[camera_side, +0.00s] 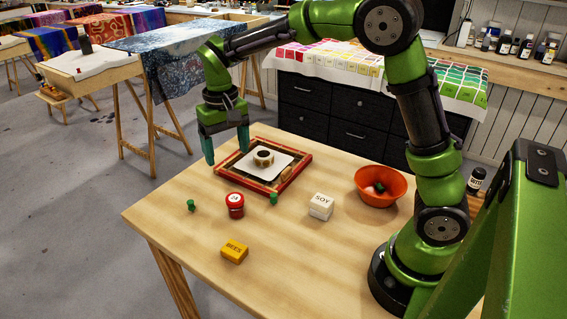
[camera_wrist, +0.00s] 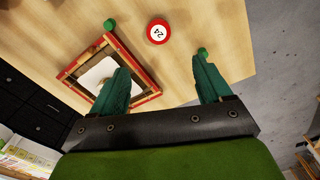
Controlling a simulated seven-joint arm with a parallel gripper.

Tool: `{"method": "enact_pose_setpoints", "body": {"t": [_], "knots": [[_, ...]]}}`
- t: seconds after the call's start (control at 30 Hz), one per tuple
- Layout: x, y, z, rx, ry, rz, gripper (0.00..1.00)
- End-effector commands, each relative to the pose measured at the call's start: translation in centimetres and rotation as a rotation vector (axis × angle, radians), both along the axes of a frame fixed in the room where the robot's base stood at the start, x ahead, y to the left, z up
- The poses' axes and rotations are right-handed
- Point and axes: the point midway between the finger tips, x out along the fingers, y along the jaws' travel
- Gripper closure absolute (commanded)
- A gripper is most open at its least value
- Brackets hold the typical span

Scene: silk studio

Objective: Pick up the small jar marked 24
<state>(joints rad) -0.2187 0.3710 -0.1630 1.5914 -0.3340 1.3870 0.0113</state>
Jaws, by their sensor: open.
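A red-edged frame (camera_side: 297,170) holds a white sheet and a round item (camera_side: 263,157). Green pegs (camera_side: 191,205) (camera_side: 273,199) flank the jar. A white SOY block (camera_side: 321,206), a yellow BEES block (camera_side: 235,251) and an orange bowl (camera_side: 381,187) stand apart.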

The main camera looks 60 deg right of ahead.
Motion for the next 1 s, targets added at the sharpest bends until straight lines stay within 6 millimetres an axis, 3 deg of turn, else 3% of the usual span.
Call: {"method": "enact_pose_setpoints", "body": {"t": [0.5,0.77,1.0], "knots": [[-0.4,0.0,-9.8,0.002,0.016,-0.006,0.22],[-0.4,0.0,-11.9,0.003,0.013,-0.005,0.22],[-0.6,0.0,-15.4,0.002,0.015,-0.006,0.22]]}}
